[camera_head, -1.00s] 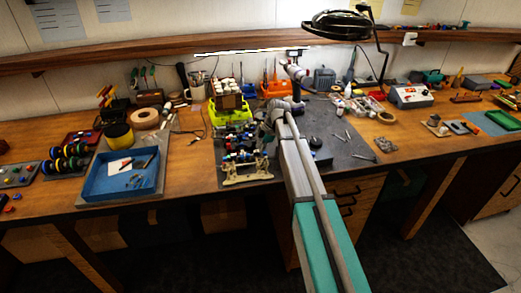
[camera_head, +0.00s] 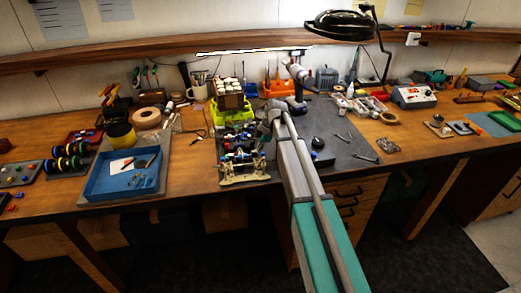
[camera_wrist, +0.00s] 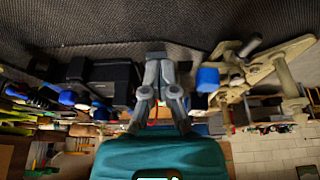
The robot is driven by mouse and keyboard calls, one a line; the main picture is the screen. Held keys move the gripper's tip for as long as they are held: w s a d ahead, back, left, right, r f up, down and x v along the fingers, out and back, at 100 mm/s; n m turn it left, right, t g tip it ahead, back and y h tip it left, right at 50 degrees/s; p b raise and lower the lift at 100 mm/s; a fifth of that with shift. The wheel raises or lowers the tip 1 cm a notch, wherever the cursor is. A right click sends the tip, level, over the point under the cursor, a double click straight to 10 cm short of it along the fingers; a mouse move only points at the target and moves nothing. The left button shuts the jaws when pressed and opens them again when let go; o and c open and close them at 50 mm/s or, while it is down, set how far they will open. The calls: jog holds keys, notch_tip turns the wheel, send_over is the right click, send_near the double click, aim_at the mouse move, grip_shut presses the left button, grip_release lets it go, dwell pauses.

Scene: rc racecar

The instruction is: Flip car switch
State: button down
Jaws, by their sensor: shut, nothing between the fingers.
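The car (camera_head: 243,170) is an open RC chassis with a beige bumper and dark and blue parts, on the grey mat left of my arm in the head view. In the wrist view, its beige frame (camera_wrist: 262,72) is at the right, with a blue cap (camera_wrist: 207,79) beside it. A black box-shaped part (camera_wrist: 108,78) is left of my fingers. My gripper (camera_wrist: 157,58) is shut and empty, its fingertips against the dark mat in the picture; contact cannot be told. The head view does not show the fingertips clearly. I cannot pick out the switch.
A blue tray (camera_head: 126,178) stands left of the car. A green bin (camera_head: 232,112) and an orange bin (camera_head: 275,90) stand behind it. A black lamp (camera_head: 345,25) hangs above. Loose tools lie on the mat right of my arm.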

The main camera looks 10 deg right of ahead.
jog(key=shift+w+a+r+p, duration=0.1)
jog(key=shift+r+p, duration=0.05)
jog(key=shift+p, duration=0.15)
jog(key=shift+r, duration=0.2)
jog(key=p+v, duration=0.3)
jog(key=shift+a+r+p, duration=0.1)
jog(key=shift+r+p, duration=0.15)
jog(key=shift+p, duration=0.05)
jog(key=d+r+p, duration=0.5)
jog(key=r+p, duration=0.3)
jog(key=shift+d, duration=0.4)
jog(key=shift+w+r, duration=0.1)
